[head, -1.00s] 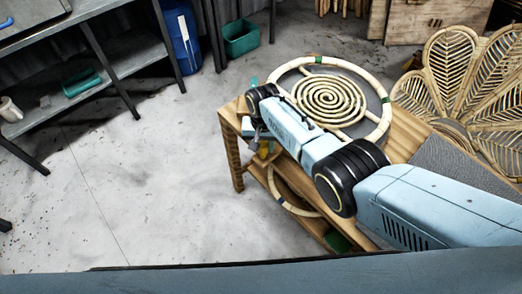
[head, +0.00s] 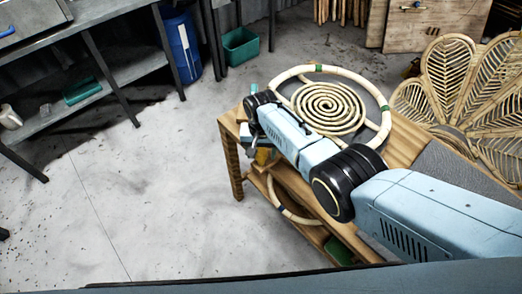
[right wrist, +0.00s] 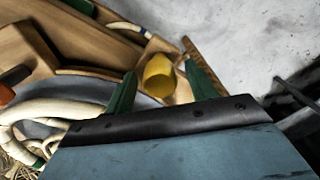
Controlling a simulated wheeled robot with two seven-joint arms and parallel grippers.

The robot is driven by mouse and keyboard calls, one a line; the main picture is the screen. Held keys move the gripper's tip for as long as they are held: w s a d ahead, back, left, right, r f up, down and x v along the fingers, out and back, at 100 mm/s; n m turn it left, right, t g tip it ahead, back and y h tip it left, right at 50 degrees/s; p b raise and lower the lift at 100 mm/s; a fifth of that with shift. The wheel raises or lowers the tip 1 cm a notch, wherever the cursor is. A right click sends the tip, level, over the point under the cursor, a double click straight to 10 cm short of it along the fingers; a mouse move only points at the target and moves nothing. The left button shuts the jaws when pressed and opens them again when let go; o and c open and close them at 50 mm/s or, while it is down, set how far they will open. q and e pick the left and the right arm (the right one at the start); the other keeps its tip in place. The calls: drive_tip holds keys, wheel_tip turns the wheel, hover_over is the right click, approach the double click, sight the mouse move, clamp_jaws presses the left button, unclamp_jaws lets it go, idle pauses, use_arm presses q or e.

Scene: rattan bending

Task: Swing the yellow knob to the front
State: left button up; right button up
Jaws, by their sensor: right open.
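The yellow knob (right wrist: 159,76) shows in the right wrist view between the two green fingers of my right gripper (right wrist: 160,70). The fingers stand apart with a gap on each side of it; I cannot tell how far it is in depth. In the head view the knob (head: 264,155) shows at the near left end of the wooden table (head: 229,125), partly hidden by my right arm. The right gripper (head: 249,137) is mostly hidden under the wrist there. My left gripper is not in view.
A rattan ring with a spiral coil (head: 330,107) lies on the tabletop beside my right arm. A leaf-shaped rattan piece (head: 465,95) stands at the right. Another rattan hoop (head: 297,217) rests on the lower shelf. The floor left of the table is clear.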

drive_tip(key=shift+r, duration=0.1)
drive_tip(key=shift+r, duration=0.35)
wheel_tip(320, 180, up, 13)
drive_tip(key=p, duration=0.4)
drive_tip(key=shift+f, duration=0.2)
drive_tip(key=shift+f, duration=0.1)
